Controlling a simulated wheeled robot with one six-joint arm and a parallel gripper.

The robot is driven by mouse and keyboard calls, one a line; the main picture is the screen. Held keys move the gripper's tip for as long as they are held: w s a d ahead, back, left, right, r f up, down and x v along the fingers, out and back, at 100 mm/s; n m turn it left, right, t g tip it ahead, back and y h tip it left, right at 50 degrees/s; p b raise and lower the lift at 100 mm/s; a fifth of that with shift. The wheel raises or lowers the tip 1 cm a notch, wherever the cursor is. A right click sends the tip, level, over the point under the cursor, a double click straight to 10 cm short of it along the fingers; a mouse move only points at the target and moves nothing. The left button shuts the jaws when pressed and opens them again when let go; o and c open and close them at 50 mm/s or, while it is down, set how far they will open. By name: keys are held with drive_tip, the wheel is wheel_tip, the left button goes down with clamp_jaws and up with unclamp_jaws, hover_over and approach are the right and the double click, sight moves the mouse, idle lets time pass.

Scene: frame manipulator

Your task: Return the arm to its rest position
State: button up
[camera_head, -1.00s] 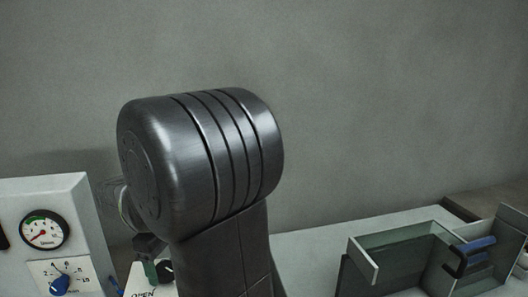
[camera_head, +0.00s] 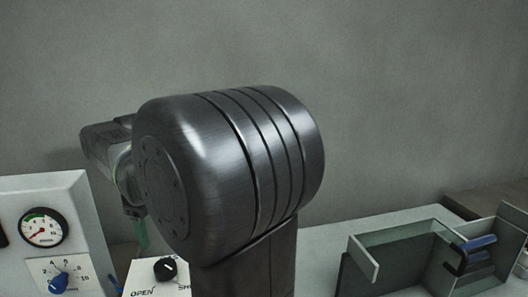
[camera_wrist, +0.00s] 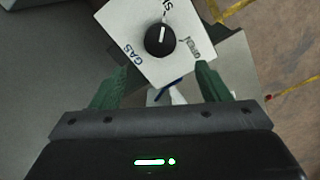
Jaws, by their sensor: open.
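My gripper (camera_wrist: 160,90) shows in the wrist view with its two green fingers spread apart and nothing between their tips. Beyond the fingers is a white panel with a black knob (camera_wrist: 160,40) and the printed word GAS. In the head view my dark arm link fills the middle, and part of a green finger (camera_head: 142,235) hangs at its left, above the panel with the black knob (camera_head: 166,268). That panel is marked OPEN and, partly hidden by my arm, SHUT.
A grey box with a dial gauge (camera_head: 43,228) and a blue selector knob (camera_head: 58,283) stands at the left. An open tray (camera_head: 400,235) with a blue-handled thing (camera_head: 478,243) is at the right. A plain grey wall is behind.

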sight(165, 265)
wheel_tip(165, 265, down, 10)
drive_tip(key=shift+f+p, duration=0.2)
drive_tip(key=shift+p, duration=0.2)
drive_tip(key=shift+m, duration=0.3)
drive_tip(key=m+b, duration=0.1)
drive_tip(key=m, duration=0.3)
drive_tip(key=m+b, duration=0.1)
drive_tip(key=m, duration=0.3)
drive_tip(key=shift+m, duration=0.4)
drive_tip(key=m+b, duration=0.1)
drive_tip(key=m, duration=0.3)
drive_tip(key=shift+m, duration=0.3)
drive_tip(key=shift+r+m+b, duration=0.1)
drive_tip(key=shift+m+b, duration=0.55)
drive_tip(key=shift+m, duration=1.35)
